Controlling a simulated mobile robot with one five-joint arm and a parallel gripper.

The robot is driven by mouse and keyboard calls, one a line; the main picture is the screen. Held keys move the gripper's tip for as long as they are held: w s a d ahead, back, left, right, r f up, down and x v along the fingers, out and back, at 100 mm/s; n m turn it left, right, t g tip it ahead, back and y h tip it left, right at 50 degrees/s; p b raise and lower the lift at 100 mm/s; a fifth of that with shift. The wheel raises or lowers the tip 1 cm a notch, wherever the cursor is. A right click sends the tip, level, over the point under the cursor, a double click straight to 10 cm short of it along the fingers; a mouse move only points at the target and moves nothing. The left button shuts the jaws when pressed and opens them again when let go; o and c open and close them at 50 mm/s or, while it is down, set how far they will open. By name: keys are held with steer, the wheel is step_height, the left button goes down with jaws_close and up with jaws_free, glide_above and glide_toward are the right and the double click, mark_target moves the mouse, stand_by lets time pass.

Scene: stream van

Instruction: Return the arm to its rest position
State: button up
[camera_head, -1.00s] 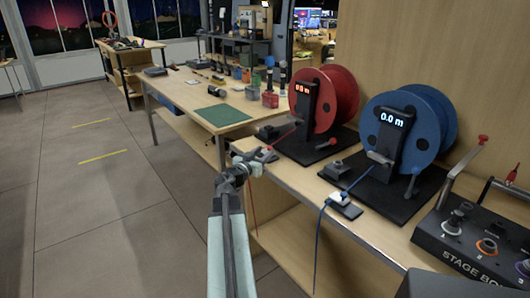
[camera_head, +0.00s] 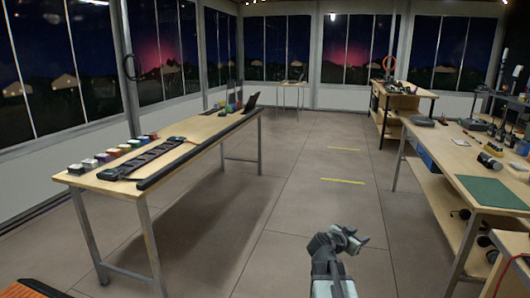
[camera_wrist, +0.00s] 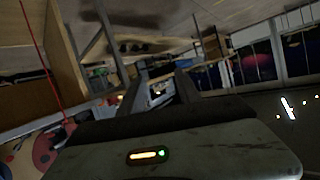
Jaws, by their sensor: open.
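My gripper (camera_head: 350,238) shows at the bottom of the head view, right of centre, above the open floor. Its jaws are open, and I see nothing between them. My arm reaches up from the bottom edge and is bent near the gripper. In the wrist view my gripper's two fingers (camera_wrist: 158,90) stand apart, with a blurred, tilted room behind them.
A long wooden table (camera_head: 215,125) with a black strip device (camera_head: 150,158) and several coloured blocks stands at left. A workbench (camera_head: 465,150) with a green mat (camera_head: 491,193) is at right. The floor between them, with yellow lines (camera_head: 343,181), is clear.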

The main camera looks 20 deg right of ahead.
steer(key=w+a+f+n+y, duration=0.1)
steer(key=a+f+y, duration=0.15)
steer(key=a, duration=0.45)
steer(key=w+a+f+n+y, duration=0.15)
steer(key=a+f, duration=0.25)
steer(key=a, duration=0.4)
steer(key=s+a+f+n+g+y, duration=0.2)
steer(key=s+a+f+n+y, duration=0.15)
steer(key=a, duration=0.45)
steer(key=s+a+f+n+g+y, duration=0.2)
steer(key=s+a+f+n, duration=0.15)
steer(key=a, duration=0.35)
steer(key=s+a+f+n+g+y, duration=0.1)
steer(key=s+a+f+n+y, duration=0.2)
steer(key=a, duration=0.5)
step_height(320, 180, up, 26)
steer(key=s+n+p, duration=0.1)
steer(key=n+p, duration=0.1)
steer(key=p, duration=2.2)
steer(key=shift+s+a+f+g+p, duration=0.2)
steer(key=shift+s+g+p, duration=0.1)
steer(key=shift+p, duration=0.1)
steer(key=shift+c, duration=0.4)
